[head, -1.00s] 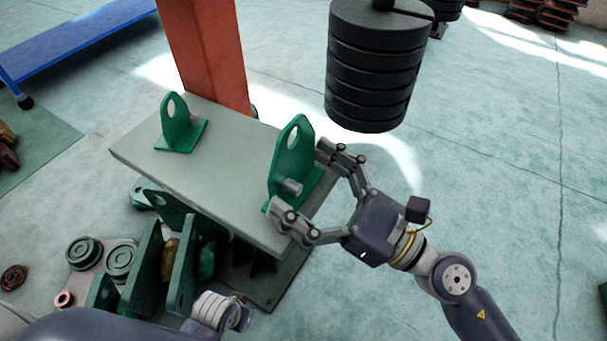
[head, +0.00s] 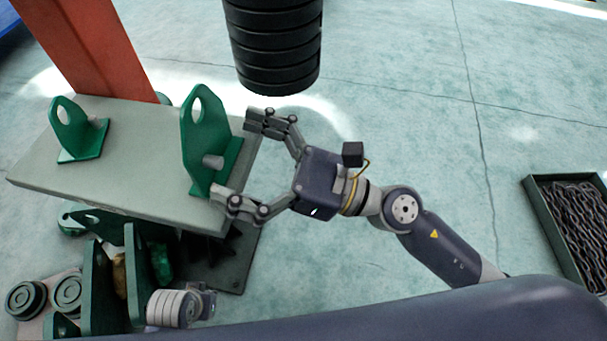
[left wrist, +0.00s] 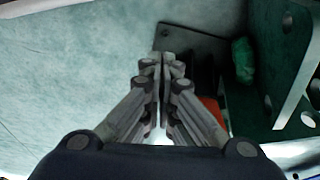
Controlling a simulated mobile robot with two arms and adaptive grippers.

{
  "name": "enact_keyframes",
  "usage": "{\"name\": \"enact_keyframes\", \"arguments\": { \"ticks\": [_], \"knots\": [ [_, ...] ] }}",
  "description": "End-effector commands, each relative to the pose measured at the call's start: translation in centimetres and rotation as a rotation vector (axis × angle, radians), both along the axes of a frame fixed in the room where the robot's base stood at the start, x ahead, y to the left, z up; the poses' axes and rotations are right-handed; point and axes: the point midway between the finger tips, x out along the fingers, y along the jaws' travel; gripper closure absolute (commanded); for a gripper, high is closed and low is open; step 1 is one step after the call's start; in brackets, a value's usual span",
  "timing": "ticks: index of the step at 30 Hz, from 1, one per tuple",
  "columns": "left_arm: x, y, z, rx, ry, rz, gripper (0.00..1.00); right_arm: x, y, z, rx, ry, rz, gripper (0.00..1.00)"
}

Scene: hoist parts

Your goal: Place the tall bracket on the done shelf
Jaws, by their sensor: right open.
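The tall green bracket (head: 206,125) stands upright near the right end of a grey plate (head: 130,185). It has a round hole at the top and a grey stub on its side. My right gripper (head: 236,156) is open at the bracket's right side, one finger beyond it and one nearer; contact cannot be told. A shorter green bracket (head: 79,130) stands at the plate's left. I cannot tell whether this plate is the done shelf. In the left wrist view my left gripper (left wrist: 164,62) is shut, with nothing visible between its fingers.
A red column (head: 85,50) rises behind the plate. A black weight stack (head: 275,45) is beyond it. Green parts and dark wheels (head: 25,299) lie below, at lower left. A chain-filled crate (head: 540,205) stands at the right. The floor between is clear.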

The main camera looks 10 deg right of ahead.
Motion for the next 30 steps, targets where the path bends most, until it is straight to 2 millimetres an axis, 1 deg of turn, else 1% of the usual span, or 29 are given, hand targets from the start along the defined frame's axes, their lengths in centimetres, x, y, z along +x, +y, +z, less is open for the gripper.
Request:
{"name": "enact_keyframes", "arguments": {
  "ticks": [1, 5, 14, 15, 19, 24, 30],
  "knots": [
    [0.1, 0.0, 0.7, -0.001, -0.009, 0.001, 1.0, -0.2, -0.4, -0.5, -0.001, -0.001, 0.001, 0.0],
    [0.2, 0.0, 3.1, -0.001, -0.022, 0.002, 1.0, -0.6, -1.5, -0.8, -0.001, 0.001, 0.001, 0.0],
    [-0.6, 0.2, 8.4, -0.004, -0.05, 0.006, 1.0, -1.5, -3.9, -1.6, -0.002, -0.001, 0.002, 0.0],
    [-0.8, 0.2, 8.4, -0.003, -0.051, 0.006, 1.0, -1.7, -4.6, -2.1, -0.003, 0.001, -0.001, 0.0],
    [-1.4, 0.3, 9.4, -0.004, -0.061, 0.007, 1.0, -2.5, -6.5, -2.7, -0.003, 0.002, 0.001, 0.0],
    [0.2, -0.1, 9.2, -0.017, -0.126, 0.002, 1.0, -3.0, -8.2, -2.9, -0.001, 0.002, 0.001, 0.0],
    [1.1, -0.4, 9.2, -0.025, -0.162, 0.0, 1.0, -3.4, -9.1, -2.9, -0.001, -0.001, 0.002, 0.0]
  ]
}}
